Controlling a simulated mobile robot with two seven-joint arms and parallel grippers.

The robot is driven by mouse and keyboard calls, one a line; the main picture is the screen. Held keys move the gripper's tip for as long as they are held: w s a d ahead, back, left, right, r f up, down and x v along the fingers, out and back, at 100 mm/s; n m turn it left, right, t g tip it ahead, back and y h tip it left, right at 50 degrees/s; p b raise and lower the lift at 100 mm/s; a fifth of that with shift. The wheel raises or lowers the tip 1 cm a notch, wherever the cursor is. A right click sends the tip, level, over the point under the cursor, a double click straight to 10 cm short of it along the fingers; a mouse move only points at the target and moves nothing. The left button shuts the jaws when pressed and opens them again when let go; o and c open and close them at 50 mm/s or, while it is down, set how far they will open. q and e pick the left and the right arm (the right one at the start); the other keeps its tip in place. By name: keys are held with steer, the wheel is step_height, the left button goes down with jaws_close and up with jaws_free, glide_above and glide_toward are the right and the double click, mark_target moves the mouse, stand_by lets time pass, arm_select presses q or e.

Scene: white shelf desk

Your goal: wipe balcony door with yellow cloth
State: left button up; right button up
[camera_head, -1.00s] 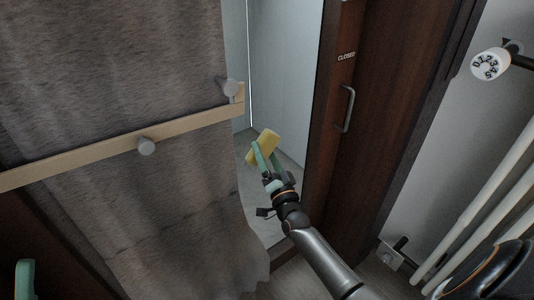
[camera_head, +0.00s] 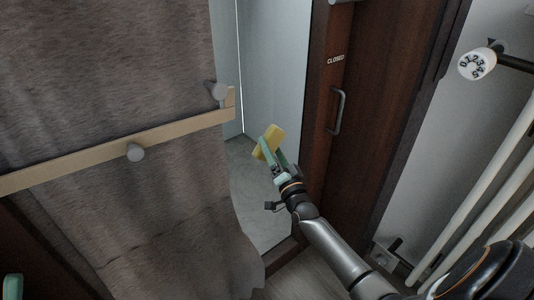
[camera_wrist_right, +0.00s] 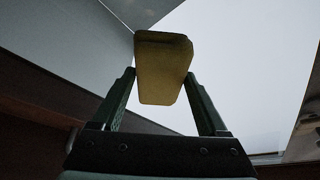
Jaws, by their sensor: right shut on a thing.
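The balcony door has a dark brown wooden frame (camera_head: 350,170) with a grey handle and the word CLOSED. Its glass pane (camera_head: 275,75) shows left of the frame. The yellow cloth (camera_head: 270,141), a folded pad, is held in my right gripper (camera_head: 272,155) in front of the lower pane. In the right wrist view the cloth (camera_wrist_right: 163,75) sits between the two green fingers. I cannot tell whether the cloth touches the glass. Only a green tip of my left gripper (camera_head: 13,287) shows at the lower left edge; its jaws are hidden.
A grey-brown curtain (camera_head: 110,70) covers the door's left side, with a pale wooden rail (camera_head: 70,163) and round grey knobs across it. On the right, white radiator pipes (camera_head: 480,180) and a numbered valve knob (camera_head: 477,64) stand near my right arm.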

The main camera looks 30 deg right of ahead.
steer(key=d+b, duration=0.1)
steer(key=d, duration=0.4)
steer(key=shift+w+d+b, duration=0.15)
steer(key=shift+d+b, duration=0.15)
steer(key=shift+b, duration=0.1)
steer(key=s+p, duration=0.3)
steer(key=s, duration=0.3)
steer(key=shift+d, duration=0.25)
steer(key=shift+p, duration=0.3)
steer(key=s+p, duration=0.1)
steer(key=s, duration=0.2)
steer(key=shift+d, duration=0.1)
